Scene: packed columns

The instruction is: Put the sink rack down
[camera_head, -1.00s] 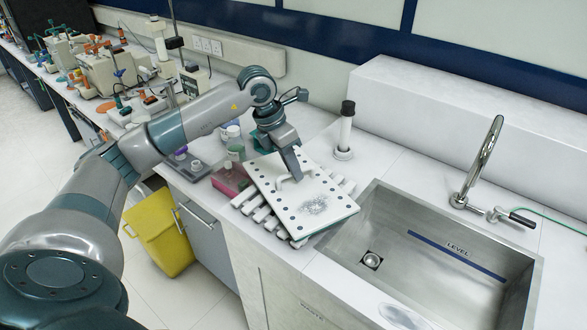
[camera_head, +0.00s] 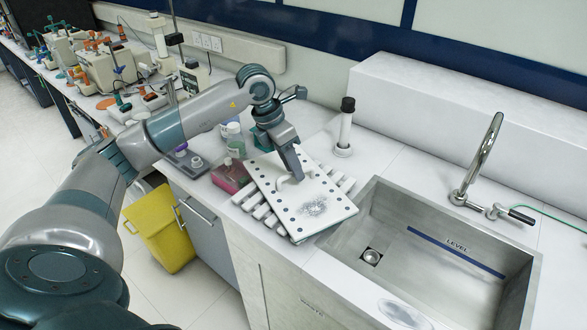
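The sink rack (camera_head: 320,208) is a white perforated board with dark holes around its edge, a grey speckled patch and a raised white handle (camera_head: 287,183). It lies over a white slatted stand (camera_head: 263,217) on the counter, left of the sink; I cannot tell whether it rests fully on the slats. My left gripper (camera_head: 297,174) points down at the handle end of the board. Its fingers look close together at the handle, but the grip itself is hidden by the hand. My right gripper is not in view.
The steel sink (camera_head: 440,250) with its tap (camera_head: 480,160) is right of the rack. A pink box (camera_head: 231,175), small jars and a white cylinder with a black cap (camera_head: 345,128) stand close by. A yellow bin (camera_head: 160,228) is on the floor. The counter's front right is clear.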

